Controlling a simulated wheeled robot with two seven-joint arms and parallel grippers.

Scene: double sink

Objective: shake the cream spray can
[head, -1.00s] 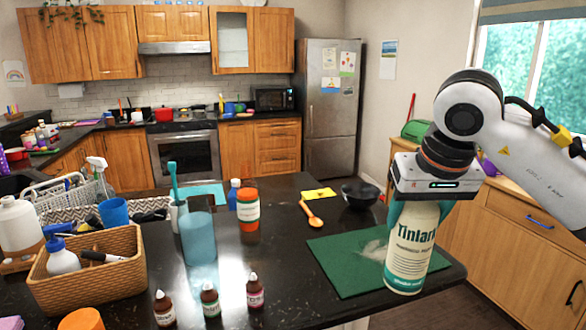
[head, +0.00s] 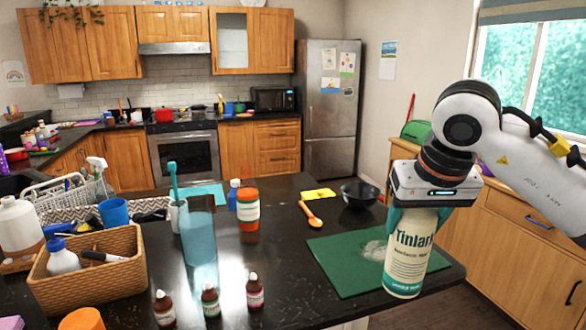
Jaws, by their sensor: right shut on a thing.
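The cream spray can (head: 408,255) has a white label reading "Tinlark" and teal bands. My left gripper is not in the head view.
A black bowl (head: 360,194) and an orange spoon (head: 312,217) lie behind the mat. Several small dropper bottles (head: 210,299) stand at the front. A blue tumbler (head: 198,245) and wicker basket (head: 88,270) are further left. The counter between tumbler and mat is mostly clear.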

